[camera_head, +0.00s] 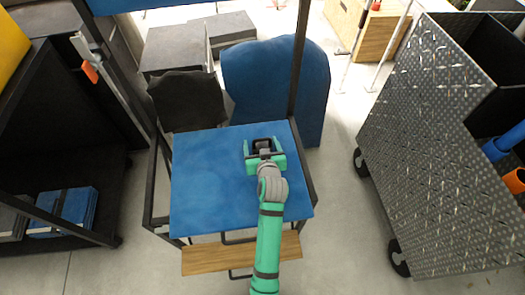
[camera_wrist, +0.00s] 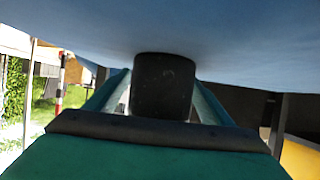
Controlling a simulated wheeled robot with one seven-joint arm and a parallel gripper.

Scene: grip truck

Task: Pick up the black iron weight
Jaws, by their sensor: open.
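The black iron weight (camera_wrist: 163,85) is a dark, rounded block on the blue cart top (camera_head: 205,175). In the wrist view it stands between the two green fingers of my gripper, against the blue surface, which fills the top of that picture. In the head view my gripper (camera_head: 264,146) is low over the right part of the cart top, with its fingers spread around the dark weight. The jaws are open. In the wrist view the lower part of the picture is my green gripper body, which hides part of the weight's near end.
Dark posts frame the cart, and a wooden shelf (camera_head: 215,261) shows below its front edge. A metal tread-plate cabinet (camera_head: 430,150) stands at the right, a black shelf unit (camera_head: 60,140) at the left. A blue padded thing (camera_head: 285,75) is behind. The cart top's left part is clear.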

